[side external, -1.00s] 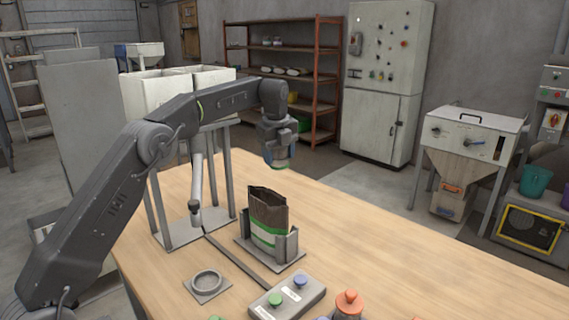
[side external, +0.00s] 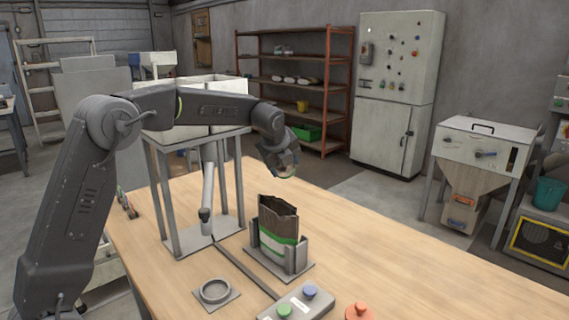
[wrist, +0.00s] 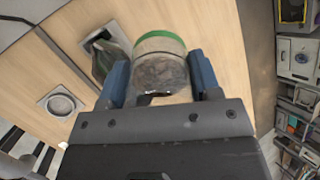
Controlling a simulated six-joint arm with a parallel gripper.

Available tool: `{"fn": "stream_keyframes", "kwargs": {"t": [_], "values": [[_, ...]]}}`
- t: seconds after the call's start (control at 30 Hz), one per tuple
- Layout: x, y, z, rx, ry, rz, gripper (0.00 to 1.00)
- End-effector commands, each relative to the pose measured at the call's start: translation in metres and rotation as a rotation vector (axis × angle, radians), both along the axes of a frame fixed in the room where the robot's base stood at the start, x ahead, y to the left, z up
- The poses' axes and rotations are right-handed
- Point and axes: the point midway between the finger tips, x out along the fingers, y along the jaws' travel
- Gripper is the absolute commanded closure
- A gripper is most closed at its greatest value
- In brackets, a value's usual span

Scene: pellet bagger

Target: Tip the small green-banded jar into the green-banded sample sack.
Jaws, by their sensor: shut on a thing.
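The small jar (wrist: 160,68) is clear with a green band at its far end and greyish contents showing through its wall. My gripper (wrist: 162,82) is shut on it, with a blue finger on each side. In the side view my gripper (side external: 284,166) is above and slightly behind the sack, apart from it, and looks tilted; the jar is mostly hidden there. The sample sack (side external: 278,222) is dark brown with green and white bands. It stands upright, open at the top, in a grey holder (side external: 292,262). In the wrist view the sack (wrist: 101,62) is partly hidden behind a finger.
A frame with a chute (side external: 208,190) stands left of the sack under white bins. A round ring holder (side external: 215,291) and a button box (side external: 297,303) are in front. An orange-topped item (side external: 358,311) is at the front edge. The table's right side is clear.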

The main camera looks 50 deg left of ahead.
Motion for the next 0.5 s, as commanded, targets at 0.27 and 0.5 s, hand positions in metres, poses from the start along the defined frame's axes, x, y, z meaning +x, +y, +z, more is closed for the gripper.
{"fn": "stream_keyframes", "kwargs": {"t": [0.27,0.5], "values": [[-0.0073,-0.0053,0.0009,0.118,-0.222,-0.006,0.72],[-0.0092,-0.0063,-0.0005,0.179,-0.325,-0.005,0.72]]}}
